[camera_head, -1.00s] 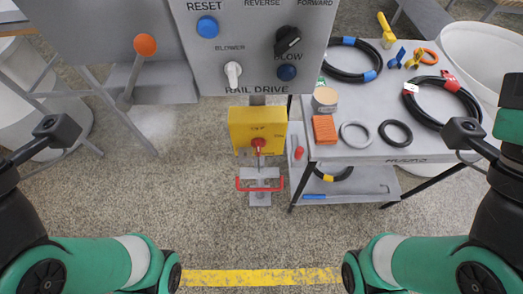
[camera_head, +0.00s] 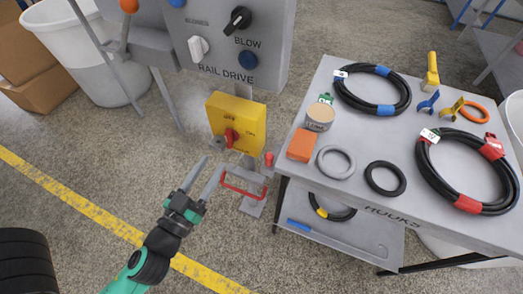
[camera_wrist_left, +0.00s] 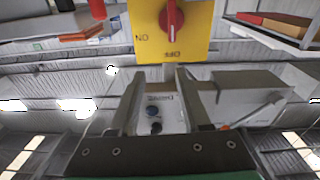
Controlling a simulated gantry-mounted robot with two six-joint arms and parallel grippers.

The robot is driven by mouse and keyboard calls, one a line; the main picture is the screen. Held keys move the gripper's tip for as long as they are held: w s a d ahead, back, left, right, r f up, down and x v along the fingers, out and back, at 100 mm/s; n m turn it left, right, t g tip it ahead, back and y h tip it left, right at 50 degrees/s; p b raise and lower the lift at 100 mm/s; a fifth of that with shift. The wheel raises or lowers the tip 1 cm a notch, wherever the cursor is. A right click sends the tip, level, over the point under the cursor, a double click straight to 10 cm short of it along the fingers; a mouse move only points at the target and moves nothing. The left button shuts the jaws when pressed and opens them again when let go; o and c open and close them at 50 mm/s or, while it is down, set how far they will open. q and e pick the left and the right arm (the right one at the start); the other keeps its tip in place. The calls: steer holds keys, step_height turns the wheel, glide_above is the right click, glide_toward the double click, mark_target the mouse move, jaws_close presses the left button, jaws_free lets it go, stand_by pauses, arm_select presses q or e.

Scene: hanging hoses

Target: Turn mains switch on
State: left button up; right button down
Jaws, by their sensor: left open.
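The mains switch is a yellow box (camera_head: 240,115) with a red rotary handle (camera_head: 231,137), on a post below the grey control panel. In the left wrist view the box (camera_wrist_left: 198,25) is at the top, its ON and OFF lettering upside down. There the red handle (camera_wrist_left: 171,18) stands upright in the picture, in line with the OFF mark. My left gripper (camera_head: 211,164) is below and slightly left of the box, fingers pointing up toward it. My right gripper is out of view.
A red bar handle (camera_head: 243,188) is close beside my left gripper. The grey panel (camera_head: 225,50) with knobs is above the box. A grey table (camera_head: 330,195) with hoses, rings and an orange block (camera_head: 301,145) is to the right.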

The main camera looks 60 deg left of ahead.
arm_select(q)
step_height(320, 180, down, 3)
steer(key=s+g, duration=0.1)
steer(key=s, duration=0.2)
steer(key=p, duration=0.4)
glide_toward(226, 139)
steer(key=x, duration=0.3)
steer(key=p+x, duration=0.1)
steer(key=x, duration=0.4)
steer(key=shift+r, duration=0.15)
steer(key=shift+w+a, duration=0.15)
steer(key=shift+w, duration=0.2)
jaws_close()
